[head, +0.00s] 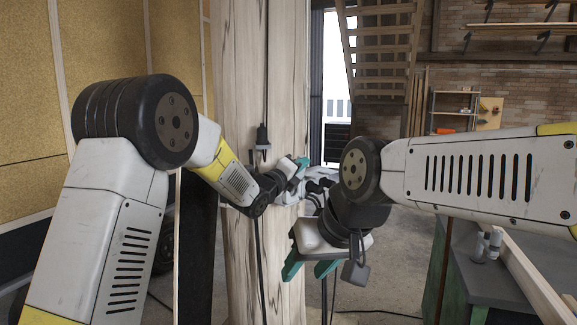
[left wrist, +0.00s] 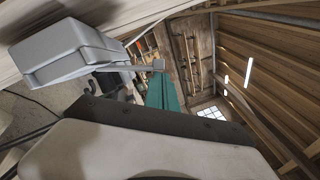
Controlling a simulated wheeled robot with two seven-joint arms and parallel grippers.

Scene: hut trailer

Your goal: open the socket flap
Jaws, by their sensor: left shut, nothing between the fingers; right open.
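A grey box (left wrist: 72,48), which looks like the socket, sits against pale wood at the upper left of the left wrist view. I cannot tell for sure how its flap stands. A thin grey strip with a small square end reaches from near the box toward the teal fingers. My left gripper (head: 301,168) is shut and empty at the right side of the wooden post, hiding most of what is there in the head view. Its teal fingers (left wrist: 165,93) also show in the left wrist view, to the right of the box. My right gripper (head: 309,268) is open and empty, lower and pointing down.
The wooden post (head: 240,60) stands in the middle. A black plug (head: 262,137) with a cable hangs on its front. A dark workbench (head: 500,280) with a wooden beam is at the lower right. Wooden stairs (head: 383,50) rise behind. Open floor lies between post and bench.

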